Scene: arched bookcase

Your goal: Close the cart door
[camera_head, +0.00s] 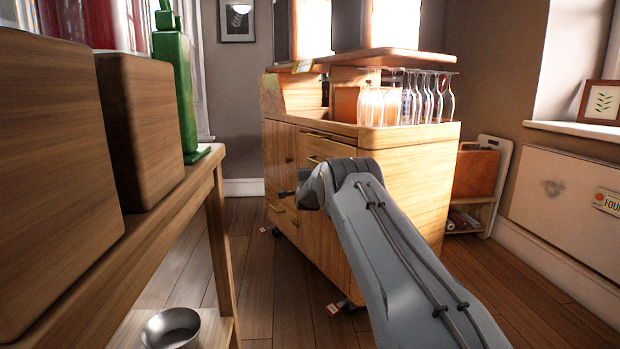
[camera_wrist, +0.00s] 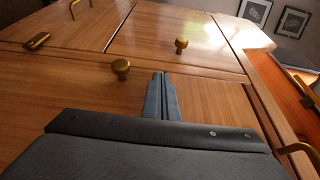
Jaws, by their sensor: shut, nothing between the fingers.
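The wooden cart (camera_head: 405,190) stands on the floor in the middle of the head view, its front facing left. Its doors (camera_head: 280,150) and drawer fronts show on that side. I see no clear gap at the doors in the head view. In the wrist view the cart's front (camera_wrist: 60,110) fills most of the picture, with two round brass knobs, a near one (camera_wrist: 121,68) and a far one (camera_wrist: 181,45). My gripper (camera_wrist: 162,76) is shut and empty, with its fingertips close to the front between the knobs; contact cannot be told. In the head view my gripper (camera_head: 286,193) is partly hidden behind my arm.
Several glasses (camera_head: 410,100) stand on the cart's top. A wooden table (camera_head: 165,215) with a green bottle (camera_head: 176,90) is at the left, a metal bowl (camera_head: 171,328) low beneath it. An orange-lit section (camera_wrist: 275,90) shows at the wrist view's right. Floor is clear between table and cart.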

